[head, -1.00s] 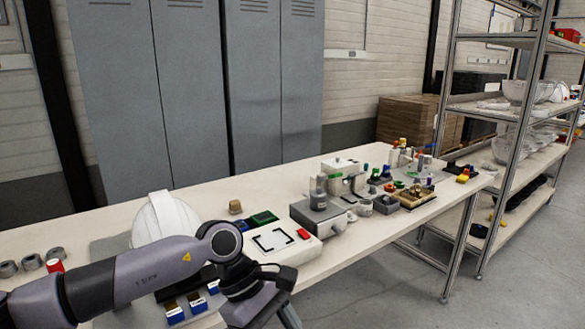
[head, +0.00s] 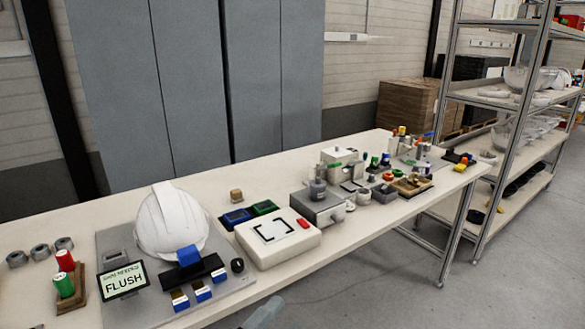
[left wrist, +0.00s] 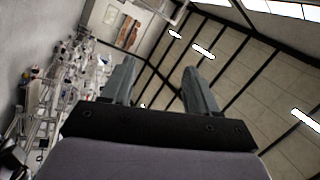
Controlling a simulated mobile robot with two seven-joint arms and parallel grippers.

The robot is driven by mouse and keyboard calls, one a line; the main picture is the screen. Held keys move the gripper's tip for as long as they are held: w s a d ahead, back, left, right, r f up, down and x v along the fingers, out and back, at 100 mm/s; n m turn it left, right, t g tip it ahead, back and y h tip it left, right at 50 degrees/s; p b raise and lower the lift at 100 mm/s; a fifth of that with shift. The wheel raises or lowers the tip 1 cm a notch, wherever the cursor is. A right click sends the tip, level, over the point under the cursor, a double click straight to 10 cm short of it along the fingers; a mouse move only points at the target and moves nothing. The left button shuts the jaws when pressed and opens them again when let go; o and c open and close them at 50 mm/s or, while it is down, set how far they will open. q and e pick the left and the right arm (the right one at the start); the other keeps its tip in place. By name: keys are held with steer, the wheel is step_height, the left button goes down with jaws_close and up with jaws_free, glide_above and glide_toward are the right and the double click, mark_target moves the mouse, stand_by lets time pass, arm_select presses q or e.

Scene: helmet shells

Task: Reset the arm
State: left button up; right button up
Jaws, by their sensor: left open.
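My left gripper (left wrist: 158,70) is open and empty in the left wrist view, its two fingers apart and pointed toward the ceiling and far wall. In the head view only a bit of my left gripper (head: 264,313) shows at the bottom edge, in front of the table. It is apart from everything on the table. My left arm no longer covers the white helmet shell (head: 170,222), which sits on a grey board (head: 118,237). My right gripper is not in view.
The long table (head: 320,262) carries a sign reading FLUSH (head: 124,281), a white box (head: 278,237), grey rings (head: 40,252) and several small fixtures. A metal shelf rack (head: 505,97) stands at the right. Floor in front of the table is clear.

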arm_select(q)
steer(key=s+a+f+n+g+y, duration=0.2)
steer(key=s+a+f+n+y, duration=0.4)
steer(key=a+f+n, duration=0.3)
steer(key=s+a+f+n+g+y+p, duration=0.1)
steer(key=s+a+f+n+g+y, duration=0.2)
steer(key=s+a+f+n+y, duration=0.3)
steer(key=s+a+f+n, duration=0.2)
steer(key=a+f+n, duration=0.1)
steer(key=f+n, duration=0.1)
steer(key=shift+s+f+p, duration=0.3)
steer(key=shift+s+f, duration=0.05)
steer(key=shift+f, duration=0.3)
